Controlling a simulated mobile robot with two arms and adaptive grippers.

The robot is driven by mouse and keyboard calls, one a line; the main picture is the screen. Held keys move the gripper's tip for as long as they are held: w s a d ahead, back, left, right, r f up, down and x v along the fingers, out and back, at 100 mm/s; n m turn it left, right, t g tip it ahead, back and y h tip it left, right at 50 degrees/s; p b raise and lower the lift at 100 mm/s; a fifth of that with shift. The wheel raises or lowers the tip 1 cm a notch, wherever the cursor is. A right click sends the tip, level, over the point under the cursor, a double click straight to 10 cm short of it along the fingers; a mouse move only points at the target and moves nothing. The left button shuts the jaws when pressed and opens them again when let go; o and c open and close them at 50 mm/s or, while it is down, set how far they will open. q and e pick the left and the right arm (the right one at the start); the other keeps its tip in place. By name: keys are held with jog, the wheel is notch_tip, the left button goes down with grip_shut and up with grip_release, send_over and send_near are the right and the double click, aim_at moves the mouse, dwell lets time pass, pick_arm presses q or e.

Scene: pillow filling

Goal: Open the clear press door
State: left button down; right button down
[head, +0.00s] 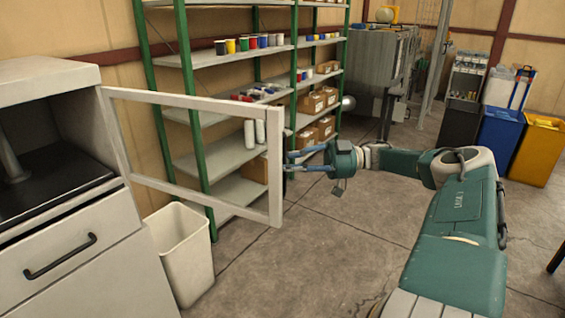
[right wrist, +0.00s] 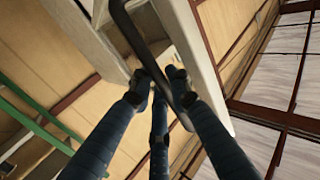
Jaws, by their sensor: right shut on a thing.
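The clear press door (head: 275,180) has a pale frame around a see-through pane. It stands swung out from the press (head: 60,190) at the left, and the press's dark inside is exposed. My right gripper (head: 287,161) is at the door's free edge. In the right wrist view its blue fingers (right wrist: 160,84) are closed around the black door handle (right wrist: 136,40). My left gripper is in neither view.
A white bin (head: 183,255) stands below the door. Green shelving (head: 190,115) with spools and boxes is behind it. A blue bin (head: 500,132) and a yellow bin (head: 538,150) stand at the right. The middle floor is clear.

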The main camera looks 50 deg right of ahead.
jog(key=c, duration=1.7)
grip_release()
jog(key=shift+c, duration=0.2)
jog(key=shift+s, duration=0.1)
jog(key=shift+d, duration=0.1)
jog(key=v, duration=0.7)
jog(key=shift+s, duration=0.15)
jog(key=shift+d+r, duration=0.1)
jog(key=shift+d, duration=0.05)
